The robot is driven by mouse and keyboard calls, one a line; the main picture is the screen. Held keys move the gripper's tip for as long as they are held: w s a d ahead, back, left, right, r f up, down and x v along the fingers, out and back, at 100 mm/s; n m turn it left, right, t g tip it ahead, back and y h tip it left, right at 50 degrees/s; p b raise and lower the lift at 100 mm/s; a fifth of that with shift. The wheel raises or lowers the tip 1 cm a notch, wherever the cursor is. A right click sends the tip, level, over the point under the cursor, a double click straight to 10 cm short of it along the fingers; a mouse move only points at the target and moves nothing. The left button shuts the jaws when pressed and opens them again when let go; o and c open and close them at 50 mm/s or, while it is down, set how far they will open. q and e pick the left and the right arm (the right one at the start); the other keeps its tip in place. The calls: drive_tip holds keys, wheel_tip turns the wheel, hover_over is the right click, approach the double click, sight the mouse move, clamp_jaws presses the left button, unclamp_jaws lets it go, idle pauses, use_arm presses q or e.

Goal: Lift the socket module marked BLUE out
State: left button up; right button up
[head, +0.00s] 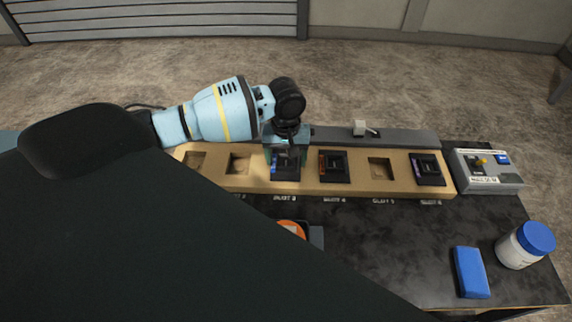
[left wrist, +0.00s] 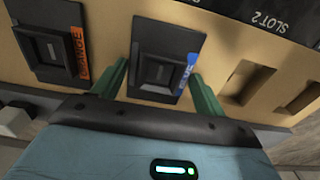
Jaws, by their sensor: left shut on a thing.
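The socket module marked BLUE (left wrist: 166,65) is a dark square block with a raised middle and a blue label. In the head view it (head: 285,172) is at the third slot of the tan rack (head: 357,187). My left gripper (head: 287,157) is above it, pointing down. In the left wrist view the green fingers of the left gripper (left wrist: 160,88) are shut on the module from both sides. I cannot tell whether it is fully seated or slightly raised. My right gripper is not in view.
The ORANGE module (head: 333,166) sits beside it, and a purple-labelled module (head: 428,169) sits in the last slot. The fifth slot (head: 380,168) is empty. A grey switch box (head: 487,172), a blue block (head: 470,272) and a blue-lidded jar (head: 525,245) stand at the right.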

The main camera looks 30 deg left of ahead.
sight(286, 163)
use_arm(q)
drive_tip(key=shift+r, duration=0.4)
wheel_tip(286, 163, up, 9)
drive_tip(key=p, duration=0.1)
drive_tip(key=shift+r, duration=0.15)
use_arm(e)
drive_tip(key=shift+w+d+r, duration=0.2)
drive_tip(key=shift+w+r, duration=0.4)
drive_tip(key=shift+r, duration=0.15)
use_arm(q)
drive_tip(key=shift+r, duration=0.1)
drive_tip(key=shift+r+p, duration=0.75)
drive_tip(key=shift+r, duration=1.1)
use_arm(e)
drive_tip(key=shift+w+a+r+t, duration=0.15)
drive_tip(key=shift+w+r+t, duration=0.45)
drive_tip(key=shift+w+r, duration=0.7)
